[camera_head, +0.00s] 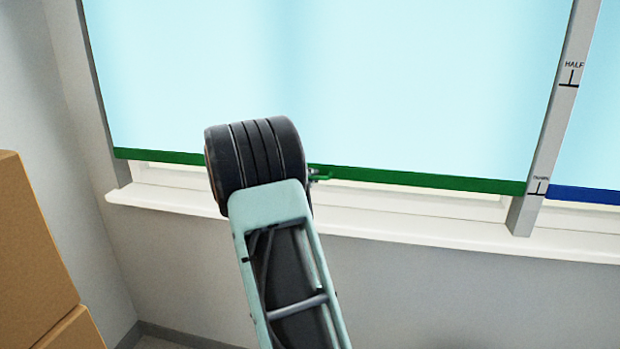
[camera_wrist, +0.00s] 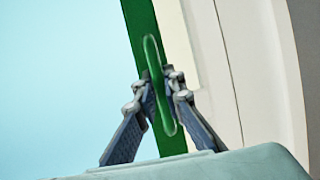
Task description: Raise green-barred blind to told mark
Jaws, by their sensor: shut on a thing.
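A pale blue blind (camera_head: 340,80) hangs over the window, with a green bar (camera_head: 420,178) along its lower edge. In the head view the bar's right end lies near the lower mark (camera_head: 538,186) on the grey post. The HALF mark (camera_head: 570,80) is higher on the same post. My gripper (camera_wrist: 163,98) is shut on a green handle (camera_wrist: 152,60) on the bar, with a finger on each side of it. In the head view the arm hides most of my gripper; a bit of the green handle (camera_head: 322,177) shows beside it.
A second blind with a blue bar (camera_head: 585,194) hangs right of the grey post (camera_head: 556,120). A white sill (camera_head: 400,232) runs below. Brown boxes (camera_head: 30,250) stand at the left. The wall below the sill is bare.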

